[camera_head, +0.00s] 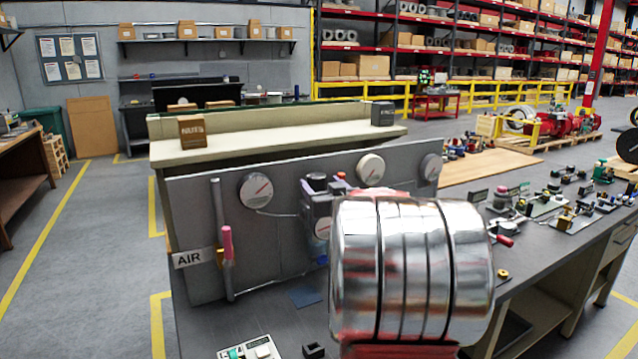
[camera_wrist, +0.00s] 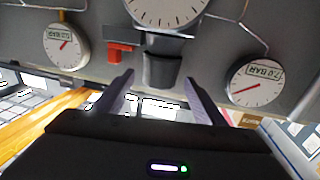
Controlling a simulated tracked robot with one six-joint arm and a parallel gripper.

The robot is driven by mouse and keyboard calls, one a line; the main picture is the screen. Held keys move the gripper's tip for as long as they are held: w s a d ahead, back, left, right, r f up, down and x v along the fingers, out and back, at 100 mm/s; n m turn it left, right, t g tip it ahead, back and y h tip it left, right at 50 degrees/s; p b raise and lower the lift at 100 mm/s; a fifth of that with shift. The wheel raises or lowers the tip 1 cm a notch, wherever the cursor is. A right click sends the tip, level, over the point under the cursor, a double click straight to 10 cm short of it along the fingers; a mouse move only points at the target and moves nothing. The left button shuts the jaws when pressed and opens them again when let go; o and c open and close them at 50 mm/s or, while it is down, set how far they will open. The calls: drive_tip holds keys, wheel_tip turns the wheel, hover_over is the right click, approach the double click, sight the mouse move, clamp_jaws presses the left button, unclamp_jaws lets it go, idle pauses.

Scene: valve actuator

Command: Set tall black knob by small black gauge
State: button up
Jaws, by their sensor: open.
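A tall black knob (camera_head: 317,182) stands on top of a grey valve unit at the middle of the panel. In the wrist view, which looks upside down, the knob (camera_wrist: 163,71) is a dark cup shape below a white-faced gauge (camera_wrist: 168,8). The same gauge shows on the unit in the head view (camera_head: 323,228); its black rim is only partly visible. My gripper (camera_wrist: 162,92) is open, its two fingers spread either side of the knob's line. No contact with the knob is visible.
A red part (camera_wrist: 120,52) sits close beside the knob. Round gauges stand left (camera_head: 256,190) and right (camera_head: 371,169) of the unit on the grey panel (camera_head: 200,270). A pink-handled AIR lever (camera_head: 227,244) is at left. Small parts clutter the bench at right.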

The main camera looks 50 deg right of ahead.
drive_tip(key=shift+x, duration=1.15)
drive_tip(key=c, duration=1.1)
drive_tip(key=shift+o, duration=0.2)
drive_tip(key=shift+w+a+f+m+g+h, duration=0.1)
drive_tip(key=shift+a+m+g+h, duration=0.05)
drive_tip(key=shift+m+g+h, duration=0.95)
drive_tip(key=shift+w+a+m+g+h, duration=0.2)
drive_tip(key=shift+m+g+h, duration=0.55)
drive_tip(key=shift+h, duration=0.55)
drive_tip(key=shift+w+a+m+g+h, duration=0.1)
drive_tip(key=shift+m+g+h, duration=1.2)
drive_tip(key=shift+g, duration=0.25)
drive_tip(key=o, duration=1.1)
drive_tip(key=shift+c, duration=0.2)
